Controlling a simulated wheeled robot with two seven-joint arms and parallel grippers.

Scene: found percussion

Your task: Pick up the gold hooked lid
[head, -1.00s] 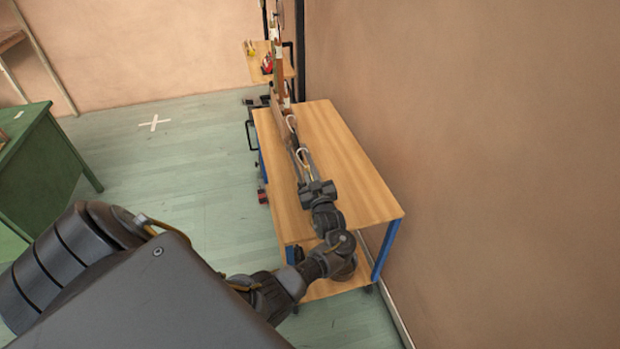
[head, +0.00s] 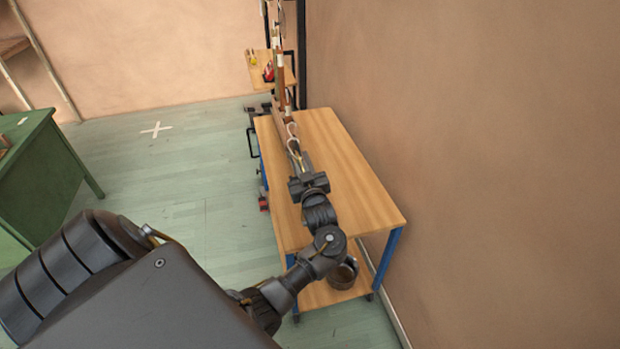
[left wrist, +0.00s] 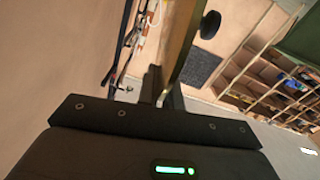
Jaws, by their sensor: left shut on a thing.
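My left gripper (head: 301,163) reaches over the wooden cart top to a narrow upright rack (head: 281,88), seen almost end-on. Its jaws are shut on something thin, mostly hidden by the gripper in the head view. In the left wrist view a gold-brown, edge-on plate, which looks like the gold hooked lid (left wrist: 187,40), runs up from the fingers (left wrist: 164,88). A round black knob (left wrist: 210,25) sticks out beside it. The hook cannot be made out. My right gripper is not in view.
The blue-legged cart (head: 355,190) stands close to the right wall, its top largely bare. A round pot (head: 343,277) is on its lower shelf. A green table (head: 45,175) is at left, with open floor between. A small shelf (head: 257,65) holds a red thing farther back.

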